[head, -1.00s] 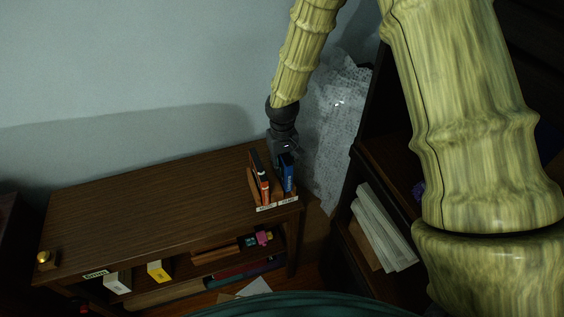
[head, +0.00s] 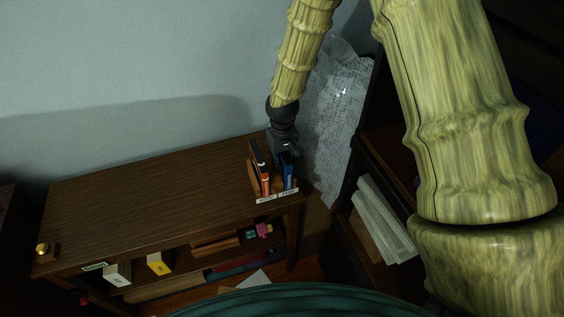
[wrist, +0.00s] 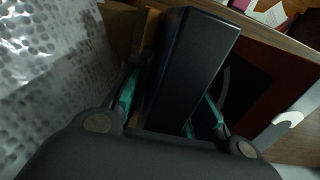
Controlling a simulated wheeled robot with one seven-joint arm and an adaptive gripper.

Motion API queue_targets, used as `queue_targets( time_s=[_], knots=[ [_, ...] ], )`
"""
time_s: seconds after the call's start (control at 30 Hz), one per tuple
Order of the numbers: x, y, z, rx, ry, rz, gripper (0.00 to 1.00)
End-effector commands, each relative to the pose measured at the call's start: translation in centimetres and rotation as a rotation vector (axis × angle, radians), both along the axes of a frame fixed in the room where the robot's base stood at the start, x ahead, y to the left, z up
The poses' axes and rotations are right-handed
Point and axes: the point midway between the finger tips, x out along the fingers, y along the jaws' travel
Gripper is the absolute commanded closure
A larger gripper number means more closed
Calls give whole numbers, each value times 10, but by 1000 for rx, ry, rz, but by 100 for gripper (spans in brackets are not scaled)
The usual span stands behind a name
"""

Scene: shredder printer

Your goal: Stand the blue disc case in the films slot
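The blue disc case (head: 287,172) stands upright in the right-hand slot of a small wooden rack (head: 252,183) at the table's right end. Small white labels (head: 277,196) sit on the rack's front; their words are too small to read. My gripper (head: 284,153) is directly above and behind the case. In the wrist view the case (wrist: 192,70) appears as a dark block between my two teal-padded fingers (wrist: 166,106). A gap shows between the left finger and the case; the right finger is close beside it. The gripper looks open around the case. The case's lower end is hidden.
Dark and orange-red cases (head: 264,180) stand in the rack's left slot. The table top (head: 150,205) is clear to the left, except a brass-coloured object (head: 42,249). Crumpled translucent sheeting (head: 335,110) and a dark shelf with papers (head: 380,225) are close on the right.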

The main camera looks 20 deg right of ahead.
Motion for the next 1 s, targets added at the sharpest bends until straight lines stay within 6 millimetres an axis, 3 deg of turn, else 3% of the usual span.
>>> queue_targets(
  time_s=[0.67,0.87,1.0],
  knots=[
    [-1,0,0,0,2,0,56],
    [0,-1,16,-1,0,-1,56],
    [0,-1,38,0,-1,-1,56]
  ],
)
